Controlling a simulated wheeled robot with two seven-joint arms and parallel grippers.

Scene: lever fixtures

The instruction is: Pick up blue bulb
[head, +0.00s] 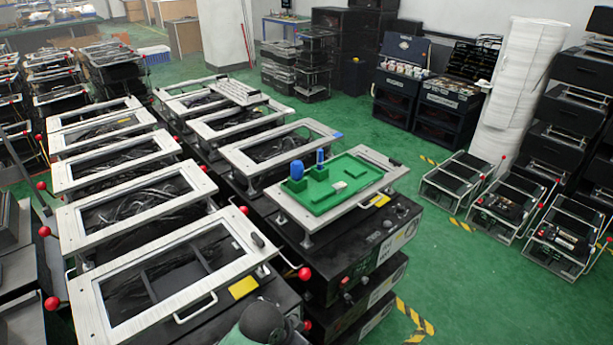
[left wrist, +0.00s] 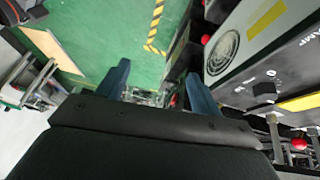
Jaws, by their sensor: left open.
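The blue bulb (head: 297,169) stands upright on the left part of a green board (head: 340,190) in the head view. The board lies on a fixture with a pale frame. A thinner blue piece (head: 320,160) stands just right of the bulb on the same board. My left gripper (left wrist: 157,70) shows in the left wrist view, its two blue fingers spread with nothing between them. The bulb is not seen in the left wrist view. My right gripper is in neither view.
Rows of framed fixtures (head: 165,275) with red-knobbed levers (head: 305,273) stand left of the board. A black box with knobs (head: 372,255) is beneath it. In the left wrist view a box with a round emblem (left wrist: 222,52) is close at right. Green floor lies open beyond.

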